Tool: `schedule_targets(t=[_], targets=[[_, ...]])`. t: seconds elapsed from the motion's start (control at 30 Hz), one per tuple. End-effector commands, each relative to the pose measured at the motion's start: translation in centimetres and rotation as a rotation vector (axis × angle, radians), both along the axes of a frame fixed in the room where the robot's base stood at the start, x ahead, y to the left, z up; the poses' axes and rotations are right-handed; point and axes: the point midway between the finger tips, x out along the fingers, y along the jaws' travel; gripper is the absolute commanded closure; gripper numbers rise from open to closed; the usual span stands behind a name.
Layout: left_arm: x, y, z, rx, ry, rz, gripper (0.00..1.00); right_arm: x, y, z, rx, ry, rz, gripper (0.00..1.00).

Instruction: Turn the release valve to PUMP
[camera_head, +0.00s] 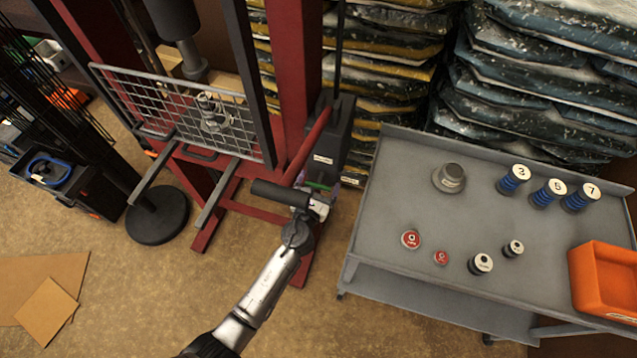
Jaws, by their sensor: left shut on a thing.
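The dark pump unit (341,128) stands at the right post of the red press, with a small white label on its front. The release valve (318,186) is low on its front, where small green and purple parts show. My left gripper (320,200) reaches up from below and is shut at the valve. The gripper body hides most of the valve, so I cannot read its setting. My right gripper is not in view.
A red lever tube (308,147) slants just above my gripper. A wire mesh guard (180,105) fronts the press. The grey cart (393,175) at right carries numbered blue-ringed pieces, round caps and an orange bin (605,275). Stacked bags stand behind. Floor is clear at lower left, apart from cardboard.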

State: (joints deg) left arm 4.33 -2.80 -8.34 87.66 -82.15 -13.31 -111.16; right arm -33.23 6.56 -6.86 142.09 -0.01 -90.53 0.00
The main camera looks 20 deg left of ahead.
Motion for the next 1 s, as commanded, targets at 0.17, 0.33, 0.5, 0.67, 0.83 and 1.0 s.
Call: schedule_targets(t=[0.17, 0.33, 0.5, 0.67, 0.83, 1.0], targets=[[0.0, 0.0, 0.0, -0.051, -0.005, -0.001, 0.3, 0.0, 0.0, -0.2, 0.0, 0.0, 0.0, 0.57], [0.0, 0.0, -0.1, -0.161, -0.014, -0.001, 0.3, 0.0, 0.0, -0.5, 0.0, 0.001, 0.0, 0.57], [0.0, 0.0, -0.1, -0.317, -0.027, -0.001, 0.3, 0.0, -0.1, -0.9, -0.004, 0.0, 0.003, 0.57], [0.0, 0.0, -0.1, -0.47, -0.039, -0.001, 0.3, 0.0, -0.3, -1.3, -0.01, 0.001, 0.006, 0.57], [0.0, 0.0, -0.1, -0.632, -0.052, -0.001, 0.3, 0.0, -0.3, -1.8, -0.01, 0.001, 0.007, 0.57], [0.0, 0.0, 0.0, -0.794, -0.066, -0.001, 0.3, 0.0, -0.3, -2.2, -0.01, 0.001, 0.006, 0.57]])
